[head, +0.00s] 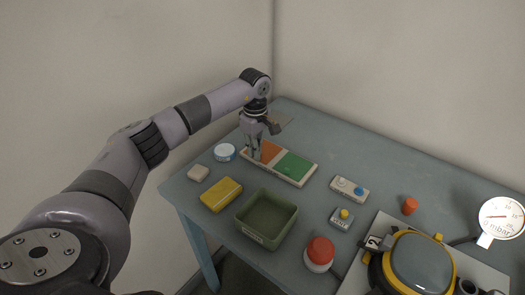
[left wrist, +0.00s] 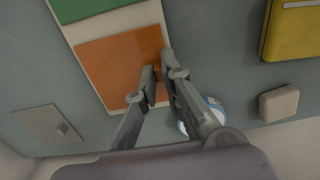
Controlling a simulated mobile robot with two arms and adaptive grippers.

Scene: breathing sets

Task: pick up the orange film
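The orange film (head: 269,150) lies flat on the left half of a pale board (head: 311,170), beside a green film (head: 293,166). In the left wrist view the orange film (left wrist: 108,62) is a square, partly covered by my fingers. My left gripper (head: 256,157) points down at the film's left end. In the left wrist view the fingertips of my left gripper (left wrist: 160,66) stand close together with a narrow gap, one over the film, the other near its edge. Orange shows between them. Whether they touch the film is unclear. My right gripper is out of view.
A yellow box (head: 221,194), a beige block (head: 198,173) and a blue-white round tin (head: 224,152) stand nearby on the table. A green tray (head: 266,219) stands in front of the board. Button boxes, a red-topped jar (head: 319,254) and a yellow-black device (head: 418,262) are to the right.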

